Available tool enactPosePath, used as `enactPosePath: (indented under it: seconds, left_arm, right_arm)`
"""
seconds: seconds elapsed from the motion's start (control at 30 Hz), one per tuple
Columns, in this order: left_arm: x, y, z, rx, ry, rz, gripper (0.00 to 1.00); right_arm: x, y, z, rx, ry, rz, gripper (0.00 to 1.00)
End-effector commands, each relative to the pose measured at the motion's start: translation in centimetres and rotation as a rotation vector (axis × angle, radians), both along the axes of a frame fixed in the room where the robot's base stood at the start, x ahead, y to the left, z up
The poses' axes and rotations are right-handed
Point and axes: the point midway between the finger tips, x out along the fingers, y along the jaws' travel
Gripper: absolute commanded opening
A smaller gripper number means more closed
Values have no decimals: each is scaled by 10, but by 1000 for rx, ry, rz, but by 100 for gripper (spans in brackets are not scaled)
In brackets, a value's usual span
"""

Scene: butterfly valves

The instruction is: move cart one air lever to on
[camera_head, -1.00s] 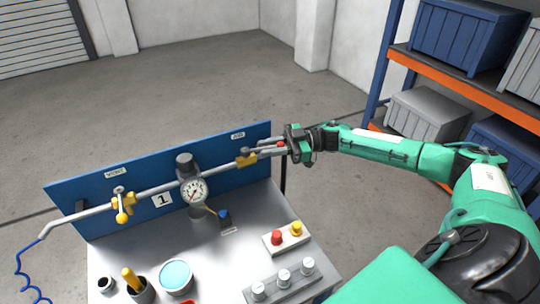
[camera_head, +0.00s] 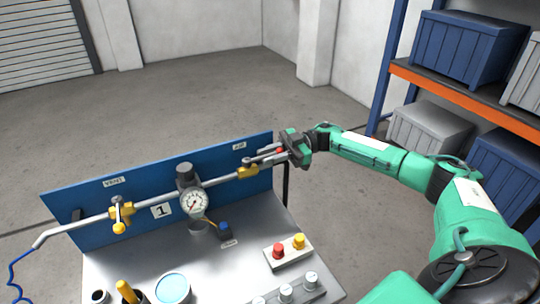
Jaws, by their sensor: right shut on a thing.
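Cart one is a steel cart with a blue back panel (camera_head: 90,213) and a plate marked 1 (camera_head: 160,211). A grey pipe runs along the panel. The yellow air valve body (camera_head: 248,172) sits on the pipe's right part, below the AIR label (camera_head: 239,146). My right gripper (camera_head: 269,155) is at the panel's upper right corner, shut on the air lever; a bit of red (camera_head: 280,151) shows between its fingers. The rest of the lever is mostly hidden, so its exact angle is hard to tell. My left gripper is out of view.
A yellow vent valve (camera_head: 119,214) is at the pipe's left, with a pressure gauge (camera_head: 194,204) mid-pipe. Red and yellow buttons (camera_head: 288,249), a blue-topped part (camera_head: 224,229) and cups occupy the cart top. A shelf with crates (camera_head: 470,45) stands at right. Floor behind the panel is clear.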

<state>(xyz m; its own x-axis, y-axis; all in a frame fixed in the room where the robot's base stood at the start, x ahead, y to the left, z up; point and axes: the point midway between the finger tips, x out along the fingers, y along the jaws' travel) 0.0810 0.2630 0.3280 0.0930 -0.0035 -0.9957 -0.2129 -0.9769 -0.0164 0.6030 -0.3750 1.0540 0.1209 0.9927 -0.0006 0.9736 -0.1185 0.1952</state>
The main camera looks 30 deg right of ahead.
Motion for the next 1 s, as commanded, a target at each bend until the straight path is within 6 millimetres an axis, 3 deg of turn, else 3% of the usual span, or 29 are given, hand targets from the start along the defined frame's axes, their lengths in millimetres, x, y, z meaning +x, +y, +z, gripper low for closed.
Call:
enactPosePath:
  seconds: [0.07,0.47,0.6,1.0]
  left_arm:
    - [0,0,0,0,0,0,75]
    - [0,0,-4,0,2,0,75]
    - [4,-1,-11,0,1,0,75]
    - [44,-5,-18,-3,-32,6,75]
  right_arm:
    - [1,0,1,1,-1,-2,32]
    - [0,-8,-1,0,-1,-2,32]
    - [-3,-31,-3,-1,-2,-5,32]
    - [-12,-116,-3,1,-1,-4,32]
